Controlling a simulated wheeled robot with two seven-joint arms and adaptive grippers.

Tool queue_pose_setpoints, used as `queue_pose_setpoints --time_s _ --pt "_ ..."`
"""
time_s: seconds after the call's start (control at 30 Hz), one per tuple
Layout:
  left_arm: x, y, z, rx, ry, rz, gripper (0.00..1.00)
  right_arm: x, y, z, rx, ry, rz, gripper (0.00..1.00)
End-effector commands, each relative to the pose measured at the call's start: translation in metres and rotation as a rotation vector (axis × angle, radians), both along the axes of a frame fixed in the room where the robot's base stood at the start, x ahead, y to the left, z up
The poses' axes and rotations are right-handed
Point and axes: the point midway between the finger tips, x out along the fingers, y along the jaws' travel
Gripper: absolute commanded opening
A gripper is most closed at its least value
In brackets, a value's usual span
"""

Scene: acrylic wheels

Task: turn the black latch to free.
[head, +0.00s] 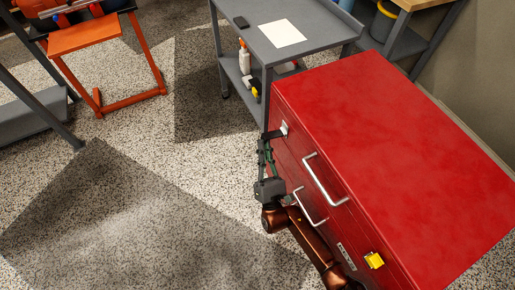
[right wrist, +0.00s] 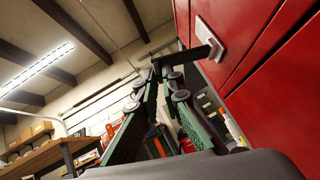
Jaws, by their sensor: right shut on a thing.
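The red tool cabinet (head: 395,125) has a small pale plate near the far end of its drawer front, also seen in the right wrist view (right wrist: 209,38). The black latch (head: 274,134) sticks out from that plate, and its bar shows in the right wrist view (right wrist: 186,56). My right gripper (head: 265,141) is at the latch's outer end. Its two green fingers (right wrist: 163,70) are shut on the bar there, and the fingertips partly hide that end. My left gripper is in neither view.
Two silver drawer handles (head: 324,181) stand out from the cabinet front close to my right arm. A yellow block (head: 374,260) is on the cabinet's near end. A grey cart (head: 325,38) stands behind the cabinet.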

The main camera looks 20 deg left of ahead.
Motion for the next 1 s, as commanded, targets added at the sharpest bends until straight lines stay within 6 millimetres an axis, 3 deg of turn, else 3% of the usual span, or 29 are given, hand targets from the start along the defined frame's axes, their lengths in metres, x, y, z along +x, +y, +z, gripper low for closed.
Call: queue_pose_setpoints --time_s 0.27,0.3,0.57,0.87,1.0 --pt "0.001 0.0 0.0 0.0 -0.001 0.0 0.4 -0.001 0.002 -0.001 -0.003 0.002 0.005 0.0" --pt "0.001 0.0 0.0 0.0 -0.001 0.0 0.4 -0.001 0.002 -0.001 -0.003 0.002 0.005 0.07" --pt "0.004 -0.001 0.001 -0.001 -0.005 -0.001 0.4 -0.001 0.0 0.0 -0.001 0.0 0.001 0.25" --pt "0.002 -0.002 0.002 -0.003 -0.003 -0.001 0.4 -0.001 -0.001 0.0 0.001 -0.001 0.0 0.25" --pt "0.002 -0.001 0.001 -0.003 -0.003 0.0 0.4 -0.01 -0.005 -0.011 0.0 0.0 0.0 0.25"
